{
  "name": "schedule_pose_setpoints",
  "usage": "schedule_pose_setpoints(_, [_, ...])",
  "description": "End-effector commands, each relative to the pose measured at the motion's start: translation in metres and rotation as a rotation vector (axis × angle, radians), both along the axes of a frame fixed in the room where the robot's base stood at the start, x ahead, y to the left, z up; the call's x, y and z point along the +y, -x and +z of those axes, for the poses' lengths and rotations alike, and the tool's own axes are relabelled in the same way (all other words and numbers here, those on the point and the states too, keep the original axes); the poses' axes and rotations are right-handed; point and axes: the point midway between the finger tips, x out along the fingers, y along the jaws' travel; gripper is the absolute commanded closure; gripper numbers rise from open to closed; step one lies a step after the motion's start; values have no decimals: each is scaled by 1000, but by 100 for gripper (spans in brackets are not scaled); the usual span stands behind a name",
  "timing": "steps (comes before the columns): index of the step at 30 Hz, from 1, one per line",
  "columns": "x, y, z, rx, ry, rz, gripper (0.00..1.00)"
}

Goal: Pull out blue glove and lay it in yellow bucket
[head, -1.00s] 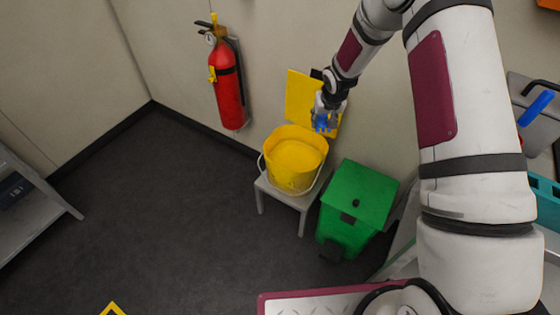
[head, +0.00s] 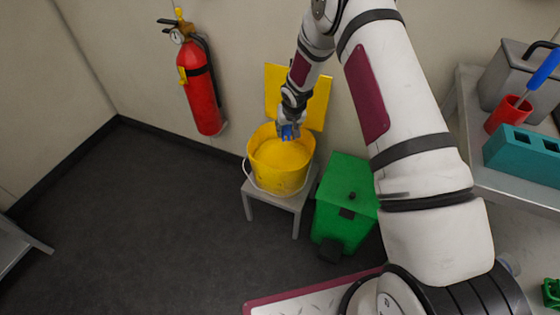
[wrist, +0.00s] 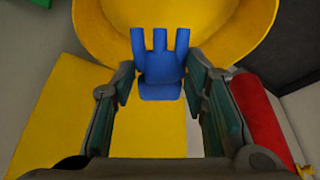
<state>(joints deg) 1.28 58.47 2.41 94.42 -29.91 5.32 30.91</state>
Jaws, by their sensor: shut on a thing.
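The blue glove (wrist: 160,65) is between the fingers of my gripper (wrist: 160,88) in the wrist view, with its blue fingers pointing toward the bucket. In the head view the blue glove (head: 288,131) shows small below my gripper (head: 290,122), which is shut on it. My gripper and the glove are over the bucket's back rim. In the wrist view the bucket (wrist: 245,40) fills the top, beyond the glove. I cannot tell whether the glove touches the bucket.
A green bin (head: 345,205) stands right of the stool (head: 298,203). A red fire extinguisher (head: 201,90) hangs on the wall at left. A bench (head: 490,185) at right holds a red cup (head: 507,113) and a teal rack (head: 525,150).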

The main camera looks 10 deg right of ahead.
Motion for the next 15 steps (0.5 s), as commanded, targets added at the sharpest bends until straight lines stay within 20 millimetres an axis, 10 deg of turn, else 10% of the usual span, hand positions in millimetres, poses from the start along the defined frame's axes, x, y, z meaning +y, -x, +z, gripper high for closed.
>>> schedule_pose_setpoints(14, [0, 0, -19, 0, 0, 0, 73])
schedule_pose_setpoints(15, [0, 0, -19, 0, 0, 0, 53])
